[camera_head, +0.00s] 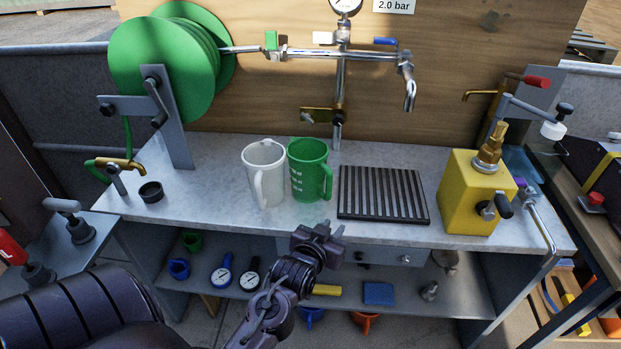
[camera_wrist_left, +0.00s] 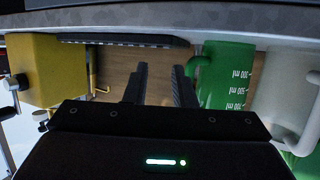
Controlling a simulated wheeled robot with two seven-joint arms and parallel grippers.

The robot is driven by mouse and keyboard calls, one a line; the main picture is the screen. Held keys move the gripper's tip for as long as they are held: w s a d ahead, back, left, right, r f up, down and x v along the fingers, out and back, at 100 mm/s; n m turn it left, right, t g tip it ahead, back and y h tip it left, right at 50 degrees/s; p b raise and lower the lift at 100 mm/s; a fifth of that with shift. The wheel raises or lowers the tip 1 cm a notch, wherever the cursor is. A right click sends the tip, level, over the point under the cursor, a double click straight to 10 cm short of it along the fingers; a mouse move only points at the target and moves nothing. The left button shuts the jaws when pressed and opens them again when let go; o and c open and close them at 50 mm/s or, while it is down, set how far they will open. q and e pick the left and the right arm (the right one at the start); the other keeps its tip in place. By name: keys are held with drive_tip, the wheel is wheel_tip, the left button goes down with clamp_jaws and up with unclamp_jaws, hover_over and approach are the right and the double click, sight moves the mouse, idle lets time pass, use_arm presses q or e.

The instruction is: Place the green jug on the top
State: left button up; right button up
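The green jug (camera_head: 307,170) stands upright on the grey bench top (camera_head: 220,215), its handle pointing right, close beside a white jug (camera_head: 264,172). A black ridged grate (camera_head: 383,194) lies on the bench top to its right. My left gripper (camera_head: 320,233) is near the bench's front edge, apart from the green jug. In the left wrist view, which looks upside down, the left gripper (camera_wrist_left: 160,82) has its fingers apart with nothing between them. The green jug (camera_wrist_left: 228,78) and its handle are right of the fingers there. My right gripper is not in view.
A yellow block with a brass valve (camera_head: 476,190) stands right of the grate. A green hose reel (camera_head: 165,60) and a small black cup (camera_head: 151,192) are at the left. A chrome tap (camera_head: 408,85) hangs above the grate. A lower shelf holds gauges and several small parts.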

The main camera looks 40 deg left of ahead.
sight(328, 190)
use_arm(q)
drive_tip(key=a+t+y, duration=0.1)
drive_tip(key=w+a+r+n+t+y, duration=0.1)
drive_tip(key=a, duration=0.1)
drive_tip(key=a+r+t+y, duration=0.1)
drive_tip(key=shift+w+a+r+n, duration=0.15)
drive_tip(key=shift+w+a+n, duration=0.15)
drive_tip(key=shift+w+n, duration=0.1)
drive_tip(key=x, duration=0.4)
drive_tip(key=p+x, duration=0.1)
drive_tip(key=x, duration=0.2)
drive_tip(key=shift+r, duration=0.25)
drive_tip(key=shift+w+a+f, duration=0.1)
drive_tip(key=shift+w, duration=0.25)
drive_tip(key=shift+c, duration=0.2)
clamp_jaws()
